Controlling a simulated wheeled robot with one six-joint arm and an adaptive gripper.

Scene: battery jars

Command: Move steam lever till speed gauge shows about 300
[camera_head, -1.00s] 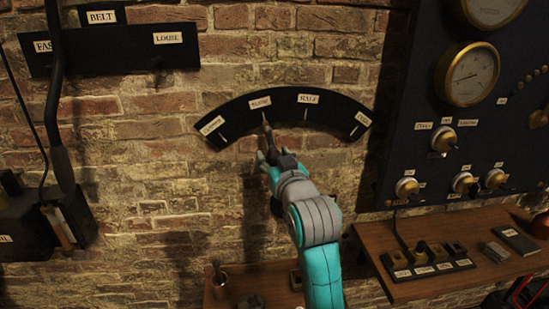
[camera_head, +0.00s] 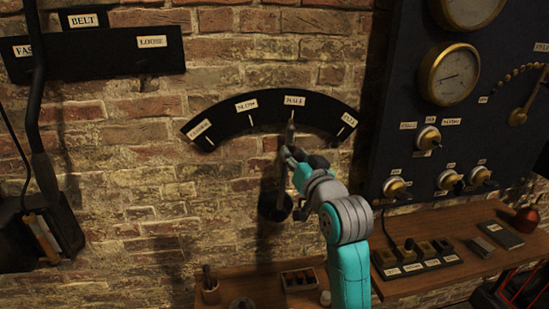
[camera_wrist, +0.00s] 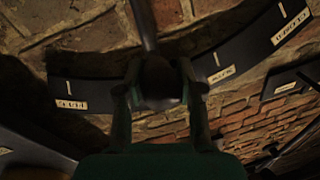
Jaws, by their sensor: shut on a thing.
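The steam lever (camera_head: 291,128) is a dark rod in front of a black arc plate (camera_head: 228,119) on the brick wall. The plate carries the labels CLOSED, SLOW, HALF and FULL, and the lever's tip is at or just beside the HALF mark. My gripper (camera_head: 289,153) is shut on the lever below the plate. In the wrist view its fingers (camera_wrist: 159,75) stand on either side of the lever's dark grip (camera_wrist: 160,88). A brass-rimmed gauge (camera_head: 449,74) hangs on the dark panel to the right; its numbers are too small to read.
A second gauge (camera_head: 468,8) is cut off at the top. Several knobs sit on the panel (camera_head: 400,100) below. A wooden shelf (camera_head: 400,285) with a switch block (camera_head: 420,258) runs beneath. A belt lever (camera_head: 33,90) stands at the left. Bare brick lies between.

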